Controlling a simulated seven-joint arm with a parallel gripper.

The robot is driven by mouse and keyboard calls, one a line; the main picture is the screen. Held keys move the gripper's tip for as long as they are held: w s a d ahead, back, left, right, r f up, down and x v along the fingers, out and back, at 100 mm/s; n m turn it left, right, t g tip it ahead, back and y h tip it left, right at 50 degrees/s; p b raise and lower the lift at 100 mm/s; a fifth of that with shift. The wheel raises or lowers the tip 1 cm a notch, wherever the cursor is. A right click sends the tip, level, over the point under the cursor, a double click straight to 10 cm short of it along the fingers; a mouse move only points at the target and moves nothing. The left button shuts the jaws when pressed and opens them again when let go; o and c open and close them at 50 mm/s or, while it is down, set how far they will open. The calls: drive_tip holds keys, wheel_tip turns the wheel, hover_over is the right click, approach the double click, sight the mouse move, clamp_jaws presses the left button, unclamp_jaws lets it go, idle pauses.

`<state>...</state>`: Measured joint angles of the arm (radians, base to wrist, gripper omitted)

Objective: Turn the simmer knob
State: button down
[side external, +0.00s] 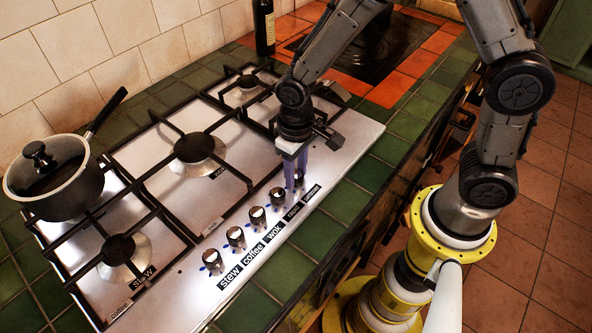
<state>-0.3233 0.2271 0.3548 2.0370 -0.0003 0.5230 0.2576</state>
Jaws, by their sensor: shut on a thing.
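The labels nearest the camera read stew, coffee and wok; the two farther ones are small, and the farthest appears to read simmer (311,191). My gripper (296,180) points down at the far end of the row. Its bluish fingers are shut on the farthest knob (299,179), the one beside that label. The fingers hide much of this knob, so I cannot tell its angle.
A lidded pot (75,190) stands on the left burner, its handle pointing up and right. Black pan supports (170,180) rise over the hob left of the knobs. A dark bottle (264,25) stands behind. Green tiles (340,203) in front are clear.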

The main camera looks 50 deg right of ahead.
sight(296, 173)
drive_tip(key=n, duration=0.5)
drive_tip(key=shift+r, duration=0.1)
drive_tip(key=shift+n, duration=0.3)
idle(0.4)
drive_tip(key=shift+c, duration=2.2)
unclamp_jaws()
wheel_tip(296, 173, up, 14)
